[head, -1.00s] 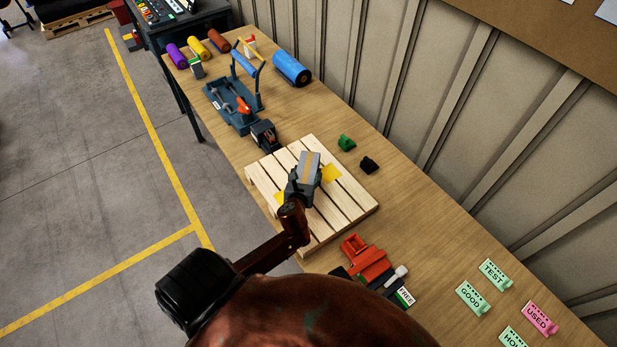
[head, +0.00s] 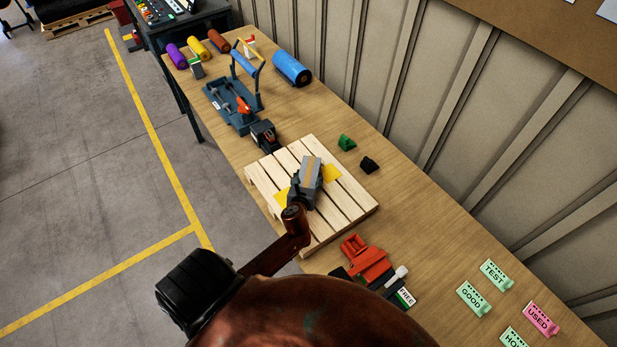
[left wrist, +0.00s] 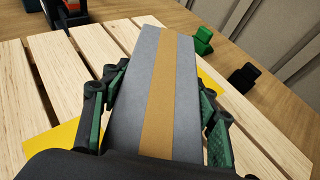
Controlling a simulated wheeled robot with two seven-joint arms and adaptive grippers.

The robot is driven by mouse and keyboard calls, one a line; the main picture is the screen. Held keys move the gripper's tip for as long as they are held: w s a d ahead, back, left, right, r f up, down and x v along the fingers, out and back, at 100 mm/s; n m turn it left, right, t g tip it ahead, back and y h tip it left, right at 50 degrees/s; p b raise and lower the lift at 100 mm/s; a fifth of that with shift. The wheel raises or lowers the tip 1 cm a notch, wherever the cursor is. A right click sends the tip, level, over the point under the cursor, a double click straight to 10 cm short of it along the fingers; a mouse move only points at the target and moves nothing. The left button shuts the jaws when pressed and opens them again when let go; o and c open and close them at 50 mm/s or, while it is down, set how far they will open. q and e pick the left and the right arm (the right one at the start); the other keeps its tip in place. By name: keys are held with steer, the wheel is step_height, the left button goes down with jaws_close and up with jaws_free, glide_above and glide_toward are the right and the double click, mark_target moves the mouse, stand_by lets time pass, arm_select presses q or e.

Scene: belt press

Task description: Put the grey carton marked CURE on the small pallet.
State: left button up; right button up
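The grey carton (head: 310,172) has a tan strip along its top. It is over the middle of the small wooden pallet (head: 345,205), above a yellow patch (head: 331,173) that shows on both sides of it. I cannot tell whether it touches the slats. No CURE marking is readable. My left gripper (head: 303,186) is at the carton's near end. My right gripper is not in view.
A green block (head: 346,143) and a black block (head: 369,165) lie beyond the pallet. A blue-grey tool tray (head: 238,122) and colored rolls stand farther up the bench. A red tool (head: 366,260) and label cards (head: 474,297) are nearer. Bare bench (head: 420,230) lies right of the pallet.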

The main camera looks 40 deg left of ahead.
arm_select(q)
steer(key=o, duration=0.4)
steer(key=shift+s+d+r, duration=0.1)
steer(key=shift+s+r, duration=0.05)
steer(key=v, duration=1.1)
steer(key=shift+s+d+r, duration=0.1)
steer(key=shift+s+d, duration=0.1)
steer(key=shift+s, duration=0.1)
